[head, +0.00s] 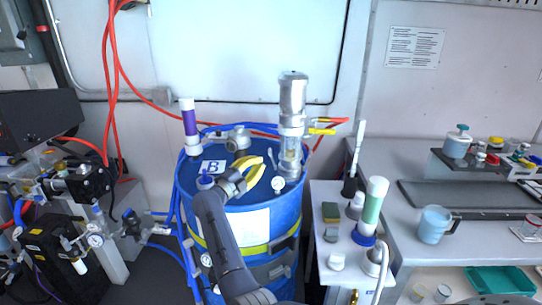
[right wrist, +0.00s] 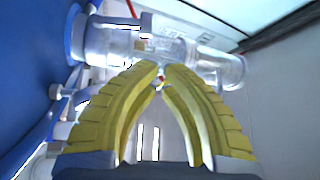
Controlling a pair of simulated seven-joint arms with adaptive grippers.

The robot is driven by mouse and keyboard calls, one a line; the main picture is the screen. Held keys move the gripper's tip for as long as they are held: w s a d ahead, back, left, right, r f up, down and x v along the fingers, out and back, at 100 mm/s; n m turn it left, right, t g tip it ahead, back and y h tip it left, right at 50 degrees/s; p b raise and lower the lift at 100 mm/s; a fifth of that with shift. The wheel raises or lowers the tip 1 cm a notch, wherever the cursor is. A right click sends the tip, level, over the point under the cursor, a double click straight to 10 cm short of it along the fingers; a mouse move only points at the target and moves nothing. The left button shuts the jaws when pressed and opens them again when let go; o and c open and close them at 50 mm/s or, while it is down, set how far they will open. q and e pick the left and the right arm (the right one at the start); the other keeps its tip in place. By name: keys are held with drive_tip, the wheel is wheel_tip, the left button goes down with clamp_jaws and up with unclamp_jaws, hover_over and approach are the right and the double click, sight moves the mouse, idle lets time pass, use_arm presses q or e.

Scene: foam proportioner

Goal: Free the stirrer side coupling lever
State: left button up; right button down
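The blue drum (head: 186,205) stands in the middle of the head view. On its lid, at the right, stands the stirrer (head: 291,100), a metal and clear cylinder. A clear and metal cylinder also spans the right wrist view (right wrist: 215,64). My right gripper (head: 262,161) is over the drum lid, left of the stirrer's base, its yellow fingers pointing toward it. In the right wrist view its fingertips (right wrist: 161,68) are close together, in front of or at the clear cylinder; contact cannot be told. I cannot clearly make out the coupling lever. My left gripper is out of view.
A purple and white cylinder (head: 189,122) and a metal fitting (head: 238,138) stand on the lid. Yellow and red handles (head: 322,130) stick out right of the stirrer. Red and blue hoses run behind. A white cart (head: 321,200) with several items stands at the right.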

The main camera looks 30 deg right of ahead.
drive_tip(key=shift+s+a+f, duration=0.1)
drive_tip(key=shift+s+f, duration=0.1)
drive_tip(key=shift+f, duration=0.3)
drive_tip(key=shift+s+a+f, duration=0.1)
drive_tip(key=shift+s+f, duration=0.05)
drive_tip(key=shift+f, duration=0.3)
drive_tip(key=shift+d, duration=0.1)
drive_tip(key=x, duration=1)
drive_tip(key=shift+s+f, duration=0.1)
drive_tip(key=shift+f, duration=0.05)
drive_tip(key=shift+d+g, duration=0.1)
drive_tip(key=shift+g, duration=0.3)
